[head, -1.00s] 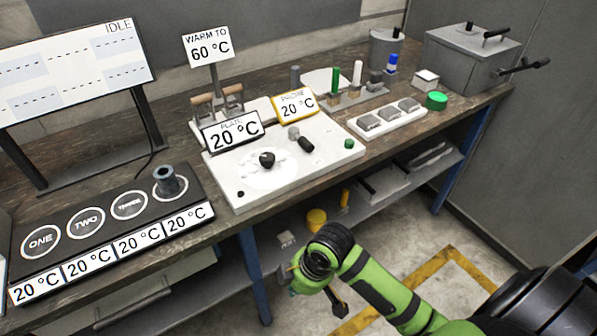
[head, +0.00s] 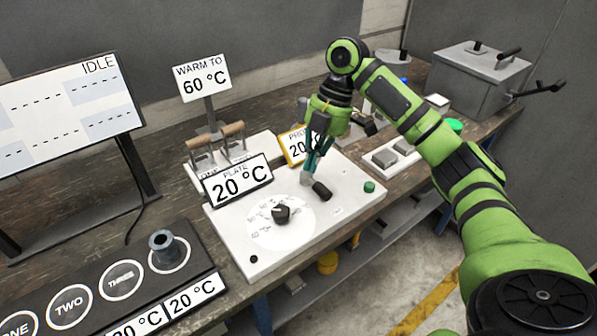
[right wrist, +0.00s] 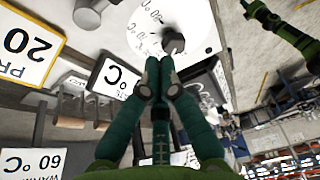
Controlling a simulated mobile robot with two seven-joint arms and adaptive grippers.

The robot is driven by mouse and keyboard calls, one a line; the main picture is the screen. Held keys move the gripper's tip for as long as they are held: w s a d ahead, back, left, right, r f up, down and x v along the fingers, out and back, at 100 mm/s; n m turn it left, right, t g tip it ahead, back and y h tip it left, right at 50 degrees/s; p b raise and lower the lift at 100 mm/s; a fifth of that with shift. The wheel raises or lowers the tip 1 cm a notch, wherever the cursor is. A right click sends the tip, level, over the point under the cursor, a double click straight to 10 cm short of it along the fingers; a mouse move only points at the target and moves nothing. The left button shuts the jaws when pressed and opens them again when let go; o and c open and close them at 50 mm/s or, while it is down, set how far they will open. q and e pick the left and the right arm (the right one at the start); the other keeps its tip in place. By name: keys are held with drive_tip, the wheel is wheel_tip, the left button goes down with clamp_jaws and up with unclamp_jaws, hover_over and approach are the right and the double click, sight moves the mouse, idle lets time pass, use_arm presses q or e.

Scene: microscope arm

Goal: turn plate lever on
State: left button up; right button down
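The white plate unit (head: 330,232) carries a black dial knob (head: 281,213) and, to its right, a short black-handled lever (head: 322,191) beside a grey stub. The handle leans toward the lower right. My right gripper (head: 309,170) points down just above the stub and the handle's upper end; I cannot tell whether it touches. Its fingers (right wrist: 152,75) look closed together in the right wrist view, with nothing seen between them, and they may hide the lever there. The knob also shows there (right wrist: 173,42). A green and teal part (right wrist: 275,25), seemingly my left gripper, is at that view's top right.
The PLATE 20 °C sign (head: 237,182) and two wooden-handled levers (head: 216,142) stand just left of the right gripper. The PROBE sign (head: 291,146) is partly hidden behind it. A green button (head: 369,187) is to the right. The warming station (head: 105,275) is at the left.

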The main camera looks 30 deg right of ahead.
sight(316, 187)
drive_tip(key=p+x, duration=0.1)
drive_tip(key=x, duration=0.3)
drive_tip(key=p+x, duration=0.1)
drive_tip(key=x, duration=0.4)
drive_tip(key=shift+s+a+r+p, duration=0.15)
drive_tip(key=shift+s+p, duration=0.1)
drive_tip(key=shift+p, duration=0.15)
drive_tip(key=d, duration=0.1)
drive_tip(key=d+p, duration=0.1)
drive_tip(key=d, duration=0.1)
drive_tip(key=shift+w, duration=0.2)
drive_tip(key=shift+d+f, duration=0.3)
drive_tip(key=shift+d, duration=0.35)
use_arm(q)
drive_tip(key=s+r, duration=0.1)
drive_tip(key=r, duration=0.1)
drive_tip(key=s+r, duration=0.1)
drive_tip(key=r, duration=0.1)
drive_tip(key=shift+s, duration=0.2)
drive_tip(key=shift+a, duration=0.1)
